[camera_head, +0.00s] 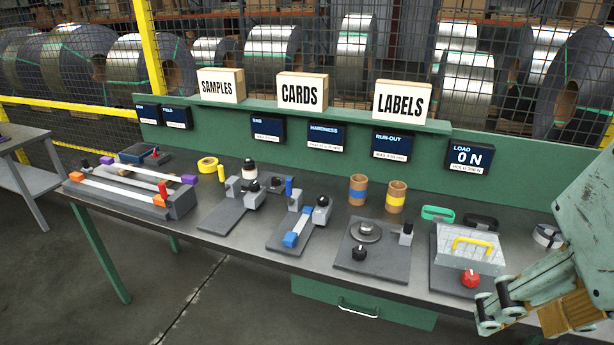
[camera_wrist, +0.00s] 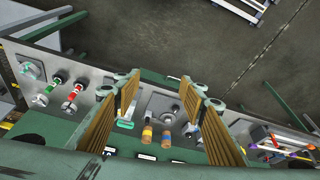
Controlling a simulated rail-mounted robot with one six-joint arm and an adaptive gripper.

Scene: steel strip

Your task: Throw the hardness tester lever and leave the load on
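My gripper (camera_head: 530,308) is at the lower right of the head view, in front of the bench. In the wrist view its fingers (camera_wrist: 159,92) are spread wide with nothing between them. A screen reading HARDNESS (camera_head: 326,135) is on the green back panel. A LOAD screen (camera_head: 470,157) at the right seems to read 0 N. The wrist view shows a red-handled lever (camera_wrist: 72,99) and a green-handled one (camera_wrist: 42,97) at the left. I cannot tell which lever belongs to the hardness tester.
The dark bench top (camera_head: 220,240) carries several fixtures. A dial plate (camera_head: 374,248), two banded cylinders (camera_head: 396,197) and a clear-covered box with a red knob (camera_head: 470,279) stand at the right. My arm hides the bench's right end in the head view.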

